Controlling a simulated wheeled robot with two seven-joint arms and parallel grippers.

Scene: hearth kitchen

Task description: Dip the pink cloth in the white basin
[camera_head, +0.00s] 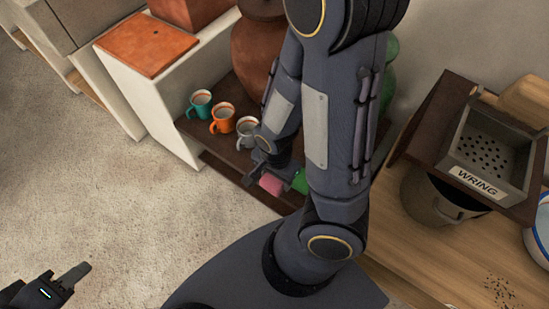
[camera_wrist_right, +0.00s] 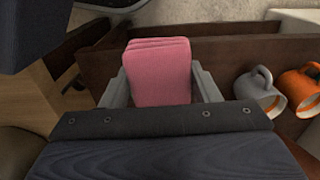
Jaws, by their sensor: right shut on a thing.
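The pink cloth (camera_head: 271,184) is a small folded pad in my right gripper (camera_head: 272,182), in front of the dark shelf with the mugs. In the right wrist view the cloth (camera_wrist_right: 160,75) sits between the two grey fingers of the right gripper (camera_wrist_right: 160,88), which are shut on it. The white basin (camera_head: 541,232) with a blue rim is at the right edge of the head view, mostly cut off. The cloth is well to the left of it. My left gripper (camera_head: 68,280) is at the bottom left over the floor, partly cut off; its opening is unclear.
Teal, orange and grey mugs (camera_head: 222,118) stand on the dark shelf. A box marked WRING (camera_head: 480,158) with a perforated plate stands above a dark pot (camera_head: 432,203) on the wooden counter (camera_head: 440,262). Dark specks lie near the counter's front. My right arm hides the middle.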

